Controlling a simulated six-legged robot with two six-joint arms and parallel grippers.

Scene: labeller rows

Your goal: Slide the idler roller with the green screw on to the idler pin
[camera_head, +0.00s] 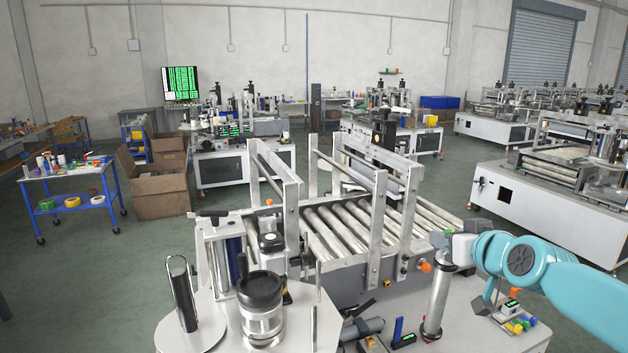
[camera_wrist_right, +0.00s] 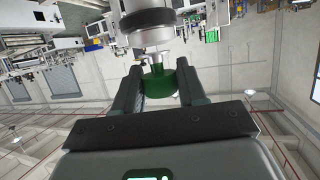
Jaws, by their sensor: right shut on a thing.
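My right gripper (camera_head: 446,244) comes in from the right and is shut at the top of the upright, silvery idler roller (camera_head: 437,295). In the right wrist view, the fingers (camera_wrist_right: 158,84) close around the green screw (camera_wrist_right: 162,87), with the pale roller end (camera_wrist_right: 150,35) beyond it. The roller's lower end is close to a dark ring (camera_head: 431,331) on the white machine top. I cannot tell whether it touches. I cannot make out the idler pin; the roller may hide it. My left gripper is not in view.
The roller conveyor (camera_head: 335,232) with its metal frames stands left of the roller. A blue-handled tool (camera_head: 398,330) and small coloured parts (camera_head: 516,322) lie near the roller's foot.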

